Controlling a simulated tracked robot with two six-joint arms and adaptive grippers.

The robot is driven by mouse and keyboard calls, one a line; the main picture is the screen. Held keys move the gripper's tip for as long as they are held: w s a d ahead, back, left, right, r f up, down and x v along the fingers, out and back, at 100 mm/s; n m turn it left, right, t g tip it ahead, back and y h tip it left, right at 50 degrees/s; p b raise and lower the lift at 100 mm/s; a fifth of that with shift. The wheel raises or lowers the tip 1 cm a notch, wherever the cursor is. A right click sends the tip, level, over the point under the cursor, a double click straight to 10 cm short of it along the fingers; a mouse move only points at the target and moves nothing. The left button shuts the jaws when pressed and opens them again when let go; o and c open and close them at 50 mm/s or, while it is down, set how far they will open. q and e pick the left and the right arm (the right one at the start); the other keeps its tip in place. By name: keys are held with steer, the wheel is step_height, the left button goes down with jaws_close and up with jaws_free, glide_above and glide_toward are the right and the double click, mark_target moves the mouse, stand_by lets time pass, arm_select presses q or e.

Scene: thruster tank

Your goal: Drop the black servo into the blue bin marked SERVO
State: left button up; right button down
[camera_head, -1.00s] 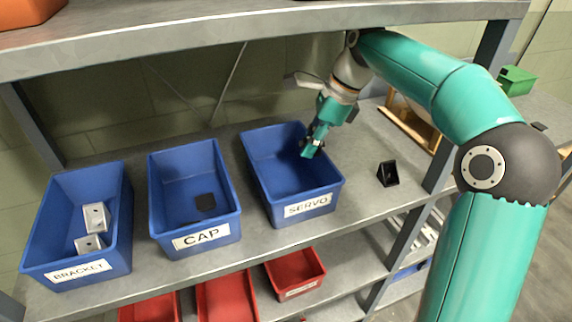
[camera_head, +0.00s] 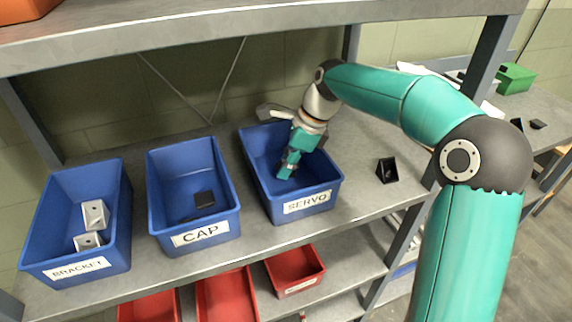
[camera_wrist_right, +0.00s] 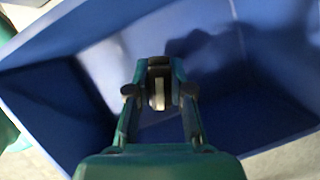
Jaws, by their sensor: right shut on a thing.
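The blue bin marked SERVO (camera_head: 325,196) stands on the shelf at the right end of a row of blue bins. My right gripper (camera_head: 287,172) reaches down inside it, tilted, between its walls. In the right wrist view my right gripper (camera_wrist_right: 160,92) is shut on a small dark thing with a pale strip, the black servo (camera_wrist_right: 158,72), mostly hidden between the fingers. The blue walls and floor of the SERVO bin (camera_wrist_right: 70,55) surround the fingers there. My left gripper is not in view.
The CAP bin (camera_head: 233,222) holds a black piece (camera_head: 205,199). The BRACKET bin (camera_head: 122,255) holds grey brackets (camera_head: 95,214). A black angled piece (camera_head: 387,170) lies on the shelf right of the SERVO bin. An upper shelf (camera_head: 250,38) overhangs; red bins (camera_head: 295,272) stand below.

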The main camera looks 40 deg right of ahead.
steer(key=shift+f, duration=0.6)
steer(key=c, duration=1)
jaws_free()
steer(key=shift+c, duration=0.2)
steer(key=v, duration=0.8)
steer(key=shift+w+r+p, duration=0.1)
steer(key=shift+r+p, duration=0.25)
steer(key=shift+r, duration=0.1)
